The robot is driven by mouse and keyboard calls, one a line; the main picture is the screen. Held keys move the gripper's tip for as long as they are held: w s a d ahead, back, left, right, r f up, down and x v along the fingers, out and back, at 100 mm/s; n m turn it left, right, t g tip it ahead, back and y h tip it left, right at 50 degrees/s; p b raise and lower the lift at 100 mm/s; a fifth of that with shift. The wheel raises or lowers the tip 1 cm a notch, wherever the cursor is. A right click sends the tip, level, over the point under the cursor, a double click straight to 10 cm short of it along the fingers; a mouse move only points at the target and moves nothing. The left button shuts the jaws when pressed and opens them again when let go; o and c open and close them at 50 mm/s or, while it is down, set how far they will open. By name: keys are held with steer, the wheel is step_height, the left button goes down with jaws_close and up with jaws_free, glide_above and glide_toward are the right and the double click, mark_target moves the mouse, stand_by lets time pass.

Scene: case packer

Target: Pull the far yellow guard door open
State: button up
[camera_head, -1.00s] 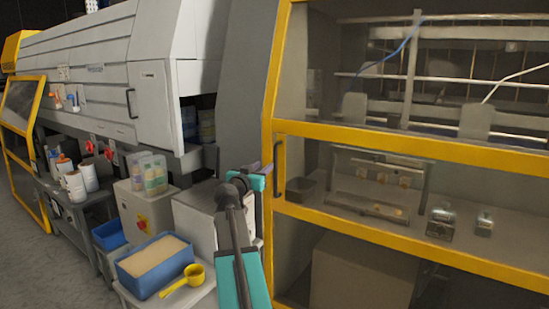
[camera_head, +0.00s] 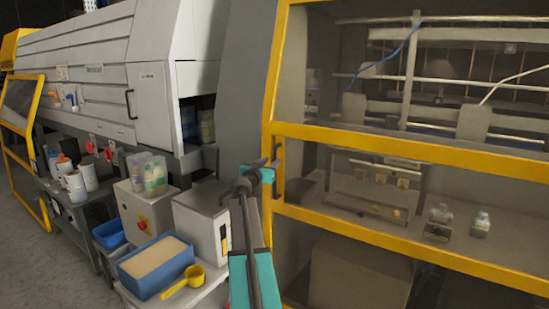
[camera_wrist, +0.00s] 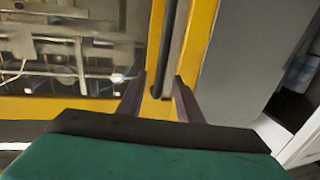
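A yellow-framed guard door (camera_head: 395,148) with clear panels fills the right of the head view and looks shut. Its dark vertical handle (camera_head: 279,172) is on the left edge of the frame. In the wrist view, the handle (camera_wrist: 170,50) ends between the two fingers of my gripper (camera_wrist: 160,88), beside the yellow frame (camera_wrist: 156,50). The fingers are apart, one on each side of the handle; contact cannot be told. In the head view my gripper (camera_head: 268,166) is right at this handle. Another yellow-framed guard (camera_head: 42,150) stands at the far left.
A white box (camera_head: 203,220), a blue tub of pale material (camera_head: 155,266) and a yellow scoop (camera_head: 184,282) stand left of my arm. A grey cabinet (camera_head: 146,200) with a red button stands behind them. Open grey floor (camera_head: 35,270) lies at the far left.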

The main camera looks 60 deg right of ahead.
mark_target(274, 159)
steer(key=shift+w+d+p, duration=0.25)
steer(key=shift+d+p, duration=0.15)
steer(key=shift+d, duration=0.8)
steer(key=shift+w+d+p, duration=0.2)
steer(key=shift+d+p, duration=0.15)
steer(key=shift+d, duration=0.8)
jaws_close()
